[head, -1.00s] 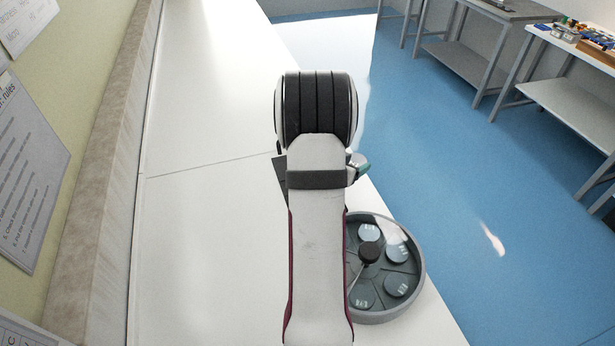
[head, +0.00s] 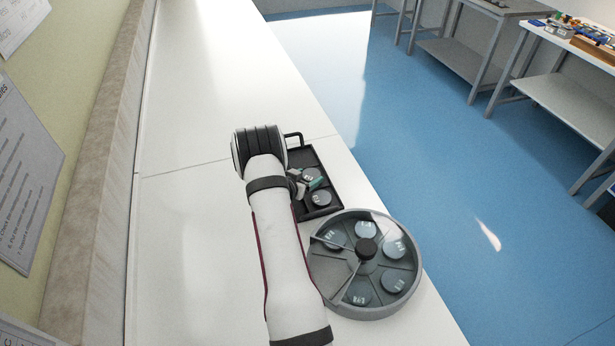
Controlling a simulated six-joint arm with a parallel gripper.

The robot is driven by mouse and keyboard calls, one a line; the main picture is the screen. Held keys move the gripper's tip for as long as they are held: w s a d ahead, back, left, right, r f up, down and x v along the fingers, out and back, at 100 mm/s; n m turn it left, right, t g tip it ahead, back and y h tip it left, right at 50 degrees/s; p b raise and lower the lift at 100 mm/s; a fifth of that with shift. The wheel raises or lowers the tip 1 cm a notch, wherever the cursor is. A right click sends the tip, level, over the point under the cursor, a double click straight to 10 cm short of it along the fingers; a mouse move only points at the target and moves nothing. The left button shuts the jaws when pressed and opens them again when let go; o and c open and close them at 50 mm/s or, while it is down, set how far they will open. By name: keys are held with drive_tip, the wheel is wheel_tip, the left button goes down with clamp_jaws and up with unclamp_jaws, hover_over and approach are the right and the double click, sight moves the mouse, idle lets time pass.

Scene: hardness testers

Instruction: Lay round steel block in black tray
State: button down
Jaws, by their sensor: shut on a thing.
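The black tray (head: 331,176) lies on the white bench, with a dark handle at its far end. Two round steel blocks show within its outline, one farther back (head: 312,174) and one nearer (head: 321,198). My gripper (head: 306,184) is over the left part of the tray, with a teal piece near its tips. It is shut on a round steel block, partly hidden by my wrist. I cannot tell clearly whether this is the farther block or whether it touches the tray floor.
A grey round carousel (head: 372,310) with a dark centre knob stands just nearer than the tray, holding several round blocks in its sectors. The bench edge runs close along the right of both. The bench (head: 200,230) is clear to the left.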

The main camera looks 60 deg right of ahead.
drive_tip(key=shift+f, duration=0.15)
unclamp_jaws()
